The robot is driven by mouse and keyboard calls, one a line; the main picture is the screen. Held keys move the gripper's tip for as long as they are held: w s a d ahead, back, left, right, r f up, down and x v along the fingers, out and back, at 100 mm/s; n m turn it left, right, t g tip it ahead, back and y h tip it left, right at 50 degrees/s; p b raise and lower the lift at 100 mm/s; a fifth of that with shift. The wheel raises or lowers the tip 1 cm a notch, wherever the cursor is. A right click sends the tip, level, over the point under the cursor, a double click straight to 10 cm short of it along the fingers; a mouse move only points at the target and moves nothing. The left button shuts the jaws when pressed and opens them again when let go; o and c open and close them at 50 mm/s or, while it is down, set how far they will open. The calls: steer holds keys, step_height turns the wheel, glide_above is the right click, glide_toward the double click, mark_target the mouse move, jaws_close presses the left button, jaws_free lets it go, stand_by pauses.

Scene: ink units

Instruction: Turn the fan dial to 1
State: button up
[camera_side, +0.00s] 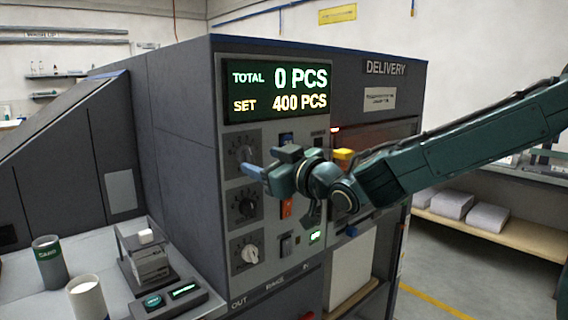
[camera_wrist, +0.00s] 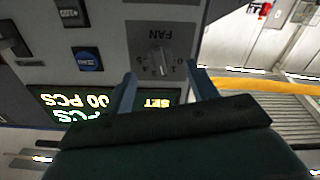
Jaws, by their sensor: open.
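The fan dial is a dark knob on the dark FAN plate, top left of the control panel. In the wrist view the fan dial (camera_wrist: 160,63) appears upside down, with its FAN label above it. A light pointer mark shows on it; the numbers around it are too small to read surely. In the side view the fan dial (camera_side: 242,150) is just beyond my gripper (camera_side: 262,164). My gripper is open, and its two blue-grey fingers (camera_wrist: 160,78) stand on either side of the dial in the wrist view. I cannot tell whether they touch it.
Below are a black dial (camera_side: 245,205) and a pale dial (camera_side: 250,254). A display (camera_side: 278,90) reads TOTAL 0 PCS, SET 400 PCS, above the fan dial. Cups (camera_side: 88,298) stand on the counter at lower left.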

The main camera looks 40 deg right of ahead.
mark_target(252, 156)
steer(key=shift+w, duration=2.2)
steer(key=c, duration=1)
